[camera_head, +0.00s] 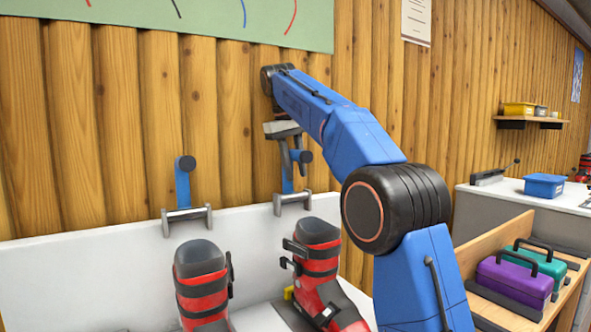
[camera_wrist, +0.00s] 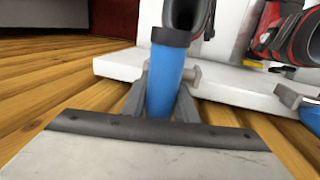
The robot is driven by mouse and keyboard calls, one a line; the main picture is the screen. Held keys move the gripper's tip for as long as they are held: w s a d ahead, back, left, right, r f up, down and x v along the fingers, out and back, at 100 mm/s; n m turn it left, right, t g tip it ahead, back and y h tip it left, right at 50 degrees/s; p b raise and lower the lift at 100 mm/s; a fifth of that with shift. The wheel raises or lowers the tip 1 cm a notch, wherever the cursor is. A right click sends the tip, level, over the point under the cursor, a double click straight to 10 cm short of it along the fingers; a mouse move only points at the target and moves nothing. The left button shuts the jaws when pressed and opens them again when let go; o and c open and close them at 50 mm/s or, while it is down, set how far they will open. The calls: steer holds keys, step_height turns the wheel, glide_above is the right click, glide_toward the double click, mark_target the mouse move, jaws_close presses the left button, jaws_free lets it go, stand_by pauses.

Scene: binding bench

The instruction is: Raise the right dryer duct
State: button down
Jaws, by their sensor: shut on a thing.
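The right dryer duct (camera_head: 288,180) is a short blue tube with a dark end, standing up from a grey bracket on the white dryer's back panel (camera_head: 90,250). My gripper (camera_head: 292,155) reaches it from above, with a finger on each side. In the wrist view the blue duct (camera_wrist: 165,80) stands between the two grey fingers of my gripper (camera_wrist: 162,102), which is shut on it. The dark end lies beyond the fingers. In the head view the gripper hides part of the duct. The left duct (camera_head: 182,185) stands upright in its own bracket, apart from my gripper.
Red and black boots stand below the ducts, one at left (camera_head: 201,290) and one at right (camera_head: 322,270). The log wall (camera_head: 120,120) is close behind. At right, a wooden shelf holds a purple case (camera_head: 515,280) and a green case (camera_head: 540,260).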

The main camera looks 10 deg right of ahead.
steer(key=c, duration=1.4)
jaws_free()
steer(key=shift+s+d, duration=0.1)
steer(key=shift+s, duration=0.05)
